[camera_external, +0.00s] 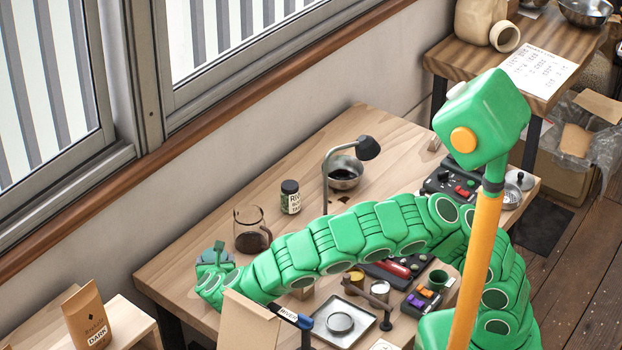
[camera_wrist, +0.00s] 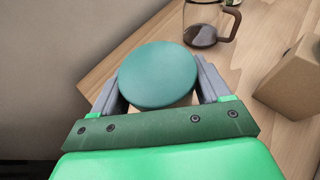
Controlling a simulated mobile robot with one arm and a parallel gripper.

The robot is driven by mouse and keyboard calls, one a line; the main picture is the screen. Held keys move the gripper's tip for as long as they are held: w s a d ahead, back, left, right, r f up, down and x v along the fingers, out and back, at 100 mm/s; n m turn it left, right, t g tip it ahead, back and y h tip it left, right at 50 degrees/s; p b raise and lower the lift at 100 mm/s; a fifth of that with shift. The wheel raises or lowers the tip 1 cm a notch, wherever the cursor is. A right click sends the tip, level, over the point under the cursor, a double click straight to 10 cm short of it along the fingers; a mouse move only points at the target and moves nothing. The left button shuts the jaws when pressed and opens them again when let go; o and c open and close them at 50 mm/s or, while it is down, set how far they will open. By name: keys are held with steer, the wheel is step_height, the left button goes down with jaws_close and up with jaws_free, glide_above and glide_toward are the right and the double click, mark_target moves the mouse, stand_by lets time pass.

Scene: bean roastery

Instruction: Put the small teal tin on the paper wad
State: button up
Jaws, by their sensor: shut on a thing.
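The small teal tin (camera_wrist: 158,74) shows in the wrist view as a round teal lid between the two grey fingers of my gripper (camera_wrist: 160,88). My gripper is shut on it. In the external view my gripper (camera_external: 213,262) is at the far left end of the wooden table, and the tin there is small and hard to separate from the fingers. I cannot tell whether the tin touches the table. I cannot make out the paper wad in either view.
A glass carafe with dark coffee (camera_external: 252,230) stands close behind my gripper; it also shows in the wrist view (camera_wrist: 205,24). A brown cardboard block (camera_wrist: 294,82) is to the right. A labelled jar (camera_external: 290,197), a lamp (camera_external: 368,148) and a metal tray (camera_external: 322,334) are further along.

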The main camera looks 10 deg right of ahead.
steer(key=shift+f, duration=1.65)
steer(key=o, duration=1.1)
steer(key=shift+f, duration=0.15)
steer(key=shift+o, duration=0.2)
steer(key=shift+s+r, duration=0.1)
steer(key=shift+r, duration=0.1)
steer(key=shift+s+r, duration=0.1)
steer(key=shift+s, duration=0.2)
steer(key=s, duration=1.2)
steer(key=shift+s, duration=0.2)
steer(key=shift+r, duration=0.1)
